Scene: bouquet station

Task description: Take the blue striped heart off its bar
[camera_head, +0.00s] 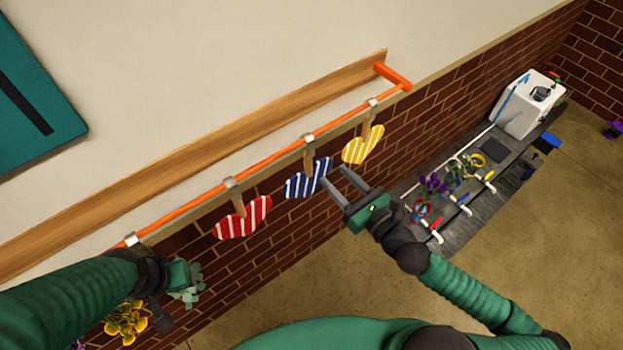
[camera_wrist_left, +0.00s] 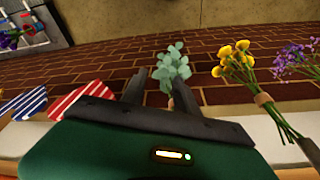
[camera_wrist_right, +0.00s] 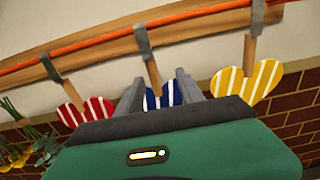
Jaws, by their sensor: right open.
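The blue striped heart (camera_head: 300,184) hangs by a wooden strap and grey clip from the orange bar (camera_head: 265,163), between the red striped heart (camera_head: 240,220) and the yellow striped heart (camera_head: 362,146). My right gripper (camera_head: 332,175) is open and empty, its fingertips close to the blue heart's right side in the head view. In the right wrist view the blue heart (camera_wrist_right: 160,97) shows between the fingers, its lower part hidden by the gripper; I cannot tell whether they touch. My left gripper (camera_wrist_left: 160,82) is open and empty, away from the heart at lower left.
Eucalyptus (camera_wrist_left: 172,66) and yellow flowers (camera_wrist_left: 236,60) hang near my left gripper. A wooden board (camera_head: 200,155) runs along the wall behind the bar. A grey bench (camera_head: 470,190) with flowers stands at right.

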